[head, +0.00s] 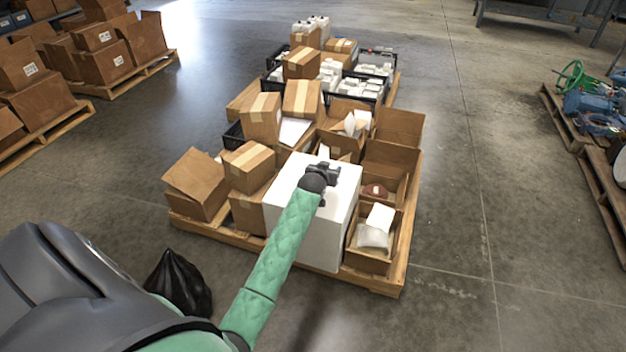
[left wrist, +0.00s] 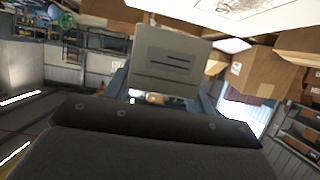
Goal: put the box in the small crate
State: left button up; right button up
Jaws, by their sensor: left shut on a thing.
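My left arm reaches in from the lower left, and its dark gripper (head: 322,174) is over the top of a large white box (head: 300,225) at the pallet's front. In the left wrist view, a pale grey boxy thing (left wrist: 168,60) with dark lines sits between the blue-grey fingers. The gripper is shut on it. In the head view the gripper hides this thing. Black crates stand on the pallet: one at the back right (head: 357,90) holds white packages, and another shows at the left edge (head: 233,137), partly hidden by cartons. My right gripper is not in view.
The wooden pallet (head: 395,285) carries several brown cartons (head: 245,165) and open boxes (head: 370,262). A black bag (head: 178,283) lies on the floor at the left front. Other loaded pallets stand at far left and right. The floor right of the pallet is clear.

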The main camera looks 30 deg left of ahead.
pick_arm(q)
jog(key=a+f, duration=0.1)
jog(key=a, duration=0.1)
jog(key=a+f, duration=0.1)
jog(key=a, duration=0.1)
jog(key=a+f, duration=0.2)
jog(key=shift+a, duration=0.3)
jog(key=shift+f, duration=2)
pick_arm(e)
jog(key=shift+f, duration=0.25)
pick_arm(q)
jog(key=shift+f, duration=0.1)
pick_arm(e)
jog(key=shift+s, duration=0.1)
pick_arm(q)
jog(key=o, duration=1.1)
jog(key=shift+s, duration=0.1)
